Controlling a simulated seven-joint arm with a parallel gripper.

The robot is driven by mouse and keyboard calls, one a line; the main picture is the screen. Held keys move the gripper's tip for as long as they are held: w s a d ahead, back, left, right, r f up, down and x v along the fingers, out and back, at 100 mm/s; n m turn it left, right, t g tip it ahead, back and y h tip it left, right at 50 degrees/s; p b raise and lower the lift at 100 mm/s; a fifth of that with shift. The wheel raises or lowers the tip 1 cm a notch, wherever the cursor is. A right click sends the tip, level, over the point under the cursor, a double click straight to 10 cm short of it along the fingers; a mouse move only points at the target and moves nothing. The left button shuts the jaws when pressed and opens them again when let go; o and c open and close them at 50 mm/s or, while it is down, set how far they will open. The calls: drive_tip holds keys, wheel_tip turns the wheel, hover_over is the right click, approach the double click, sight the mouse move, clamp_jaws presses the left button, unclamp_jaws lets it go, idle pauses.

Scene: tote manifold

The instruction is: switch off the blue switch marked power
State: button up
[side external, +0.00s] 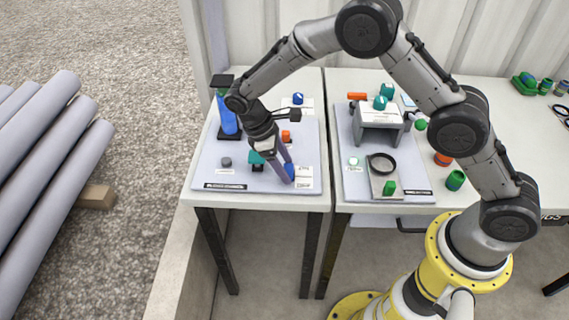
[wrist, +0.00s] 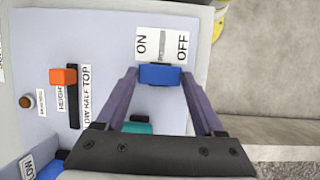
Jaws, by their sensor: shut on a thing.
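The blue switch (wrist: 160,74) sits below a white label (wrist: 150,44) reading ON at left and OFF at right in the wrist view. My gripper (wrist: 160,76) has one finger at each end of the switch and is shut on it. In the side external view my gripper (side external: 285,172) reaches down to the right front of the left board, and the blue switch (side external: 290,170) shows partly between its fingers. The word power is not readable, and I cannot tell which setting the switch is at.
An orange slider (wrist: 63,76), a brown button (wrist: 26,101) and a teal part (wrist: 140,128) are on the same board. A blue bottle-like object (side external: 228,116) stands at the left. The right board (side external: 350,184) holds other fixtures.

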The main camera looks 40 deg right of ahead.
drive_tip(key=shift+c, duration=0.7)
drive_tip(key=shift+s+a+m+t+h, duration=0.2)
drive_tip(key=shift+m+t+h, duration=0.1)
drive_tip(key=shift+t+h, duration=0.45)
drive_tip(key=o, duration=1.4)
drive_tip(key=v, duration=1.3)
drive_tip(key=shift+a+r, duration=0.2)
drive_tip(key=shift+r, duration=0.15)
